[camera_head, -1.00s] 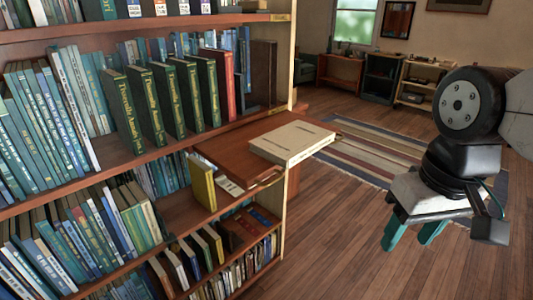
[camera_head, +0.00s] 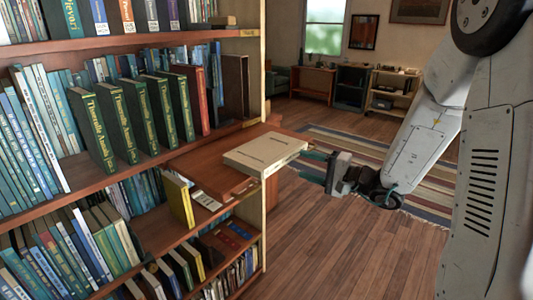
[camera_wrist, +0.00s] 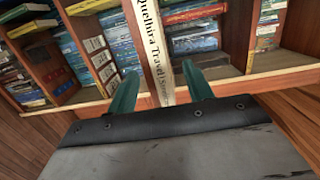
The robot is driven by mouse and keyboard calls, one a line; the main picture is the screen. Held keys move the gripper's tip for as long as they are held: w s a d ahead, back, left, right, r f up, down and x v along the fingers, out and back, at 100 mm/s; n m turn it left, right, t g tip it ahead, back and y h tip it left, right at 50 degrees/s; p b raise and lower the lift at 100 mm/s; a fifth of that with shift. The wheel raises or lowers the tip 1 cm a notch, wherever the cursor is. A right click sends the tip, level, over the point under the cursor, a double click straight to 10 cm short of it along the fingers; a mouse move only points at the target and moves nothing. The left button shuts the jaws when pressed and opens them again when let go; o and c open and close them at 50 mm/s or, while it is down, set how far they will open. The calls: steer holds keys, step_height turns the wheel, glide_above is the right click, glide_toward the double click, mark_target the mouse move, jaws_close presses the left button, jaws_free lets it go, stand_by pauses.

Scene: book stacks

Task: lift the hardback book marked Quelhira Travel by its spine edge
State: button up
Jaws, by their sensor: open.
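The cream hardback book (camera_head: 264,152) lies flat on a brown wooden surface beside the bookcase in the head view. Its spine, lettered Quelhira Travel (camera_wrist: 149,42), shows in the wrist view and runs lengthwise away between my fingers. My gripper (camera_head: 314,167) is just right of the book in the head view, its teal fingers pointing at the spine side. In the wrist view my gripper (camera_wrist: 161,88) is open and empty, one finger on each side of the spine line. I cannot tell whether a fingertip touches the book.
The bookcase upright (camera_head: 272,215) stands close to the book. Green volumes (camera_head: 137,113) and a yellow book (camera_head: 178,200) fill nearby shelves. A striped rug (camera_head: 345,160) lies behind my gripper, with open wooden floor (camera_head: 320,250) in front.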

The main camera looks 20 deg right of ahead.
mark_target(287, 159)
steer(key=shift+h, duration=0.3)
steer(key=x, duration=0.7)
steer(key=shift+w+d+f, duration=0.15)
steer(key=shift+w+f, duration=0.05)
steer(key=shift+w, duration=0.4)
steer(key=shift+t, duration=0.3)
jaws_close()
